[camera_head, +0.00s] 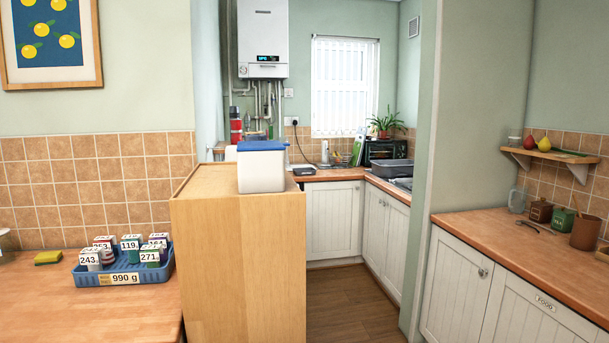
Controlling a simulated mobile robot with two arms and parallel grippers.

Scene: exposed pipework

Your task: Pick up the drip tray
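A shallow blue tray (161,272) stands on the wooden counter at the lower left, and it is the most tray-like thing in view. It holds several small containers (131,248) with number labels such as 243, 119 and 271. A label reading 990 g (125,278) is on its front wall. A dark grey tub (393,168) also sits on the far counter by the sink; I cannot tell for certain which of the two is the drip tray. Neither of my grippers is in view.
A tall wooden cabinet (240,265) with a white blue-lidded box (261,167) on top stands right of the blue tray. A yellow-green sponge (48,257) lies left of it. The wooden counter (70,315) in front is clear. Open floor (345,305) lies between the cabinet and the right-hand units.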

